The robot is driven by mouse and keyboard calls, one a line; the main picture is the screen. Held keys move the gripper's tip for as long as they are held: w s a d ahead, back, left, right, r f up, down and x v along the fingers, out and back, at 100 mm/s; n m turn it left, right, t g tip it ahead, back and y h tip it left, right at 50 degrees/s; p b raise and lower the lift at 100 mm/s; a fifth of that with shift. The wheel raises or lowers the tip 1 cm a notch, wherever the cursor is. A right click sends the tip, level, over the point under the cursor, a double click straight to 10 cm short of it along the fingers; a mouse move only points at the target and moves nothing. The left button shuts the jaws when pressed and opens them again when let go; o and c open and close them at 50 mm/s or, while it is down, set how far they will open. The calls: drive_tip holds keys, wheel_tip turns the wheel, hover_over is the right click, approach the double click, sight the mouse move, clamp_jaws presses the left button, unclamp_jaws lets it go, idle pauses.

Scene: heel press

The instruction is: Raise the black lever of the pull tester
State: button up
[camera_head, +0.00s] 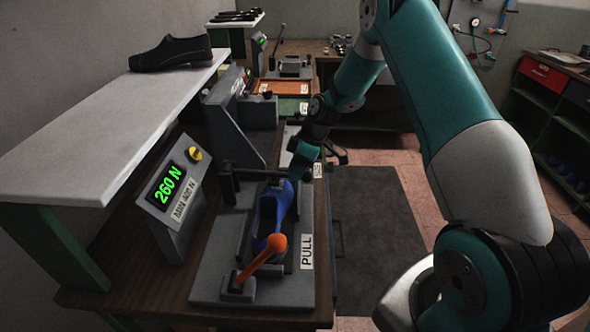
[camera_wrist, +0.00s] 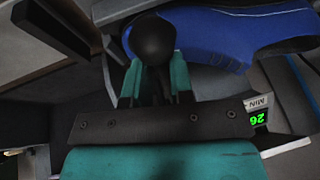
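The pull tester (camera_head: 205,285) stands on the bench, with a blue shoe form (camera_head: 268,215) lying in it. At its far end is a dark crossbar (camera_head: 255,173). The black lever's round knob (camera_head: 307,176) is at the right end of this area, just below my gripper (camera_head: 303,160). In the wrist view the black knob (camera_wrist: 154,40) covers the tips of my gripper's teal fingers (camera_wrist: 155,85), which lie on either side of it. The knob hides whether the fingers touch the lever. The blue form (camera_wrist: 225,35) lies close beside the knob.
An orange-knobbed lever (camera_head: 275,243) leans up at the tester's near end, by the PULL label. A white shelf (camera_head: 90,150) with a black shoe (camera_head: 172,53) is at left. Dark floor mat (camera_head: 385,230) at right is clear.

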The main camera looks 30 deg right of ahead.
clamp_jaws()
drive_tip(key=shift+r, duration=0.1)
